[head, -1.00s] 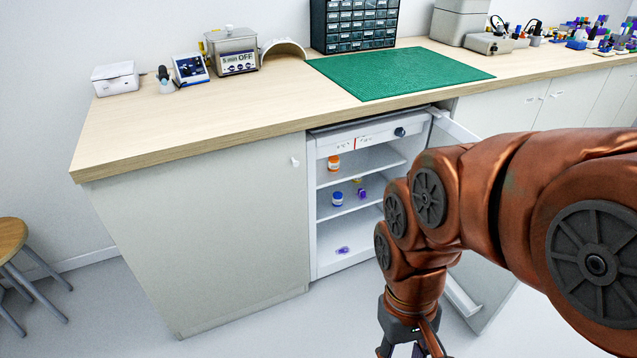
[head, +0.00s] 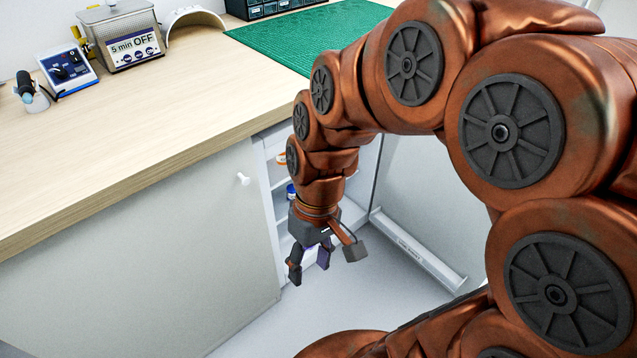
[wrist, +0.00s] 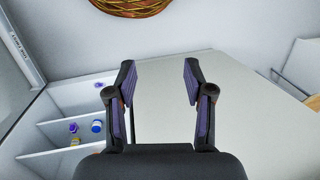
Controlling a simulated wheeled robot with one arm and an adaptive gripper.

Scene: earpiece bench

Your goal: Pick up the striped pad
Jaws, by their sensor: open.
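I cannot make out a striped pad in any view. My gripper (head: 309,266) hangs with its fingers pointing down in front of the open cabinet (head: 268,190) under the bench. In the wrist view its two fingers (wrist: 160,78) are apart, with nothing between them. The cabinet shelves show at the left of the wrist view, with a small purple thing (wrist: 98,84), a yellow and purple thing (wrist: 73,128) and a blue-capped jar (wrist: 97,126). They are too small to tell any stripes. My arm hides much of the cabinet in the head view.
The cabinet door (head: 420,250) stands open to the right. A closed white cupboard front (head: 140,250) is to the left. The bench top (head: 130,110) above holds a green mat (head: 290,40) and devices. A woven brown round thing (wrist: 130,5) lies at the wrist view's top edge.

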